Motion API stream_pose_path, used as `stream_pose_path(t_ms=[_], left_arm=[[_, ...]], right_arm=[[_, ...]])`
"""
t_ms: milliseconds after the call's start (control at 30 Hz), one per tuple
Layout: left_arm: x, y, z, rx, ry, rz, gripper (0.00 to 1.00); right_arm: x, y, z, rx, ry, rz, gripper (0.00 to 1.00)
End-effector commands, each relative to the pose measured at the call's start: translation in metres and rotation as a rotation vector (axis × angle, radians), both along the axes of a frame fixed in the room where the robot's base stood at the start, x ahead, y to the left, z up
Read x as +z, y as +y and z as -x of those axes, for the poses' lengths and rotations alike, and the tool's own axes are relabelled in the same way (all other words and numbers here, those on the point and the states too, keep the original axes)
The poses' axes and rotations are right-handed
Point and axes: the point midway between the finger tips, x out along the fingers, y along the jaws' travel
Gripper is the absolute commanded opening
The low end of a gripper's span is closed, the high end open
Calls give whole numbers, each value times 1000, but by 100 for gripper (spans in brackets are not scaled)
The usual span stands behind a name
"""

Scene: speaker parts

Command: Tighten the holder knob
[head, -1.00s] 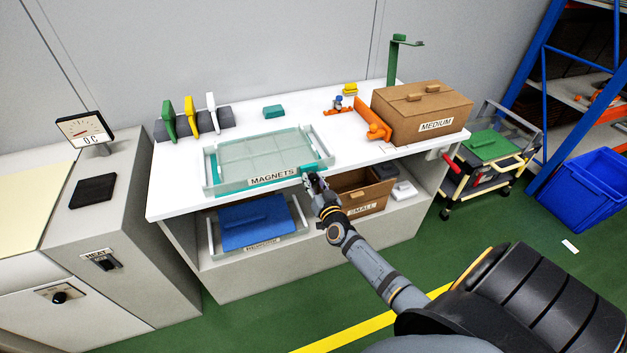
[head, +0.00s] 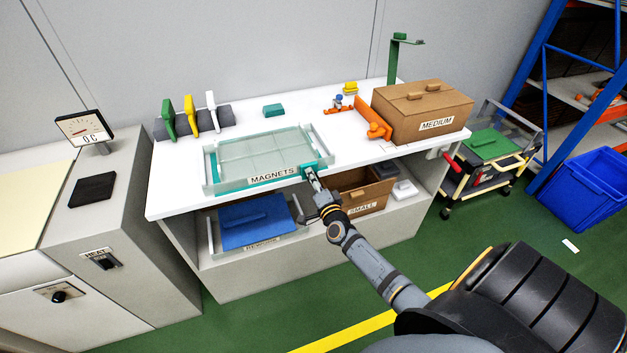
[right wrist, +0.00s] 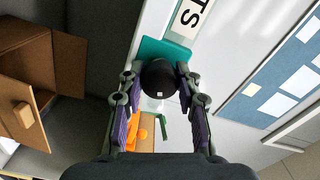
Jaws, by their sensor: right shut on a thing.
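The teal holder (head: 325,167) sits at the front right corner of the clear tray labelled MAGNETS (head: 212,172), at the front edge of the white table. In the right wrist view, the holder (right wrist: 150,48) lies behind a round black knob (right wrist: 159,78) with a small white mark. My right gripper (head: 313,180) reaches up to the holder from the front. In the right wrist view, the fingers (right wrist: 158,92) are shut on the knob, one on each side. The knob is hard to make out in the head view. My left gripper is not in view.
A brown box labelled MEDIUM (head: 418,100) and an orange fixture (head: 374,122) stand on the table's right. Below the tabletop are a blue-lidded bin (head: 250,222) and an open SMALL box (head: 375,188).

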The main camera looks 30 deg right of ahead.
Motion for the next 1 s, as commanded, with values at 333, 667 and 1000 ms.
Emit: stream_pose_path(t_ms=[333, 667, 1000], left_arm=[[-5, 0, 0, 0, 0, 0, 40], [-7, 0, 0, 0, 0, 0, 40], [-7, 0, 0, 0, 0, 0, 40]], right_arm=[[-3, 0, 1, 0, -52, -239, 2], [-4, 0, 1, 0, -78, -350, 2], [-4, 0, 2, -1, -80, -369, 2]])
